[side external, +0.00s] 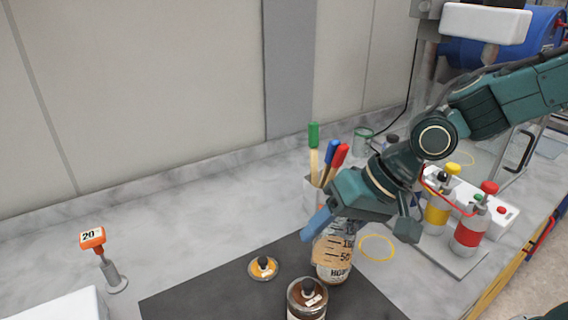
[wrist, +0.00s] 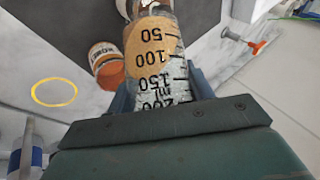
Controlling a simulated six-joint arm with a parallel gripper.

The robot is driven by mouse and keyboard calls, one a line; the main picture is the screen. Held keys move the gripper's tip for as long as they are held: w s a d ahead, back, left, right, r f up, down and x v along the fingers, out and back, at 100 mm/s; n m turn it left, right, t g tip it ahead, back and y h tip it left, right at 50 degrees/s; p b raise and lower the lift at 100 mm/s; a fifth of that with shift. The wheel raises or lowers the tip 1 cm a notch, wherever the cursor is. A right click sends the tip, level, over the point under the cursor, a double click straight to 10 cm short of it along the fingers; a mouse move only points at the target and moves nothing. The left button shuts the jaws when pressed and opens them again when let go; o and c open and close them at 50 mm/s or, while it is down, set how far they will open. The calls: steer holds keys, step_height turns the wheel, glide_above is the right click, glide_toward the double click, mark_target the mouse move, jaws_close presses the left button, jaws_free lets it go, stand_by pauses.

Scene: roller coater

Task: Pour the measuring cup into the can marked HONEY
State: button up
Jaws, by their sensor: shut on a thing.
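My gripper (side external: 338,226) is shut on the clear measuring cup (side external: 331,250), near its upper end. The cup has black graduation marks and tan liquid in its lower part; it looks close to upright. The wrist view shows my gripper (wrist: 160,98) around the cup (wrist: 158,50), with the 50 mark farthest away. The HONEY can (side external: 334,274) stands on the dark mat, partly hidden behind the cup in the side view. In the wrist view the HONEY can (wrist: 104,60) is beside the cup, to its left, its orange contents visible.
Another open can (side external: 307,298) with brown contents stands near the front of the dark mat (side external: 215,291). A round dish with a dark knob (side external: 263,268) lies on the mat. A pot of brushes (side external: 312,192) stands behind my gripper; red and yellow bottles (side external: 470,230) stand right.

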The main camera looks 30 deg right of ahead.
steer(key=shift+r+m+g+y, duration=0.2)
steer(key=shift+m+g+y, duration=0.15)
steer(key=shift+g+y, duration=0.3)
steer(key=shift+r+m+g+y, duration=0.2)
steer(key=shift+m+g+y, duration=0.2)
steer(key=shift+y, duration=0.45)
steer(key=shift+a, duration=0.1)
steer(key=shift+r+m+g+y, duration=0.35)
steer(key=shift+r+g+y, duration=0.35)
steer(key=shift+y, duration=0.4)
stand_by(0.6)
steer(key=shift+w+d+r+m+g+y, duration=0.15)
steer(key=shift+m+g+y, duration=0.15)
steer(key=shift+y, duration=0.25)
steer(key=shift+w+d+r+m+g+y, duration=0.15)
steer(key=shift+r+g+y, duration=0.1)
steer(key=shift+y, duration=0.25)
steer(key=shift+d+r+m+g+y, duration=0.15)
steer(key=shift+m+g+y, duration=0.15)
steer(key=shift+y, duration=0.25)
stand_by(3.1)
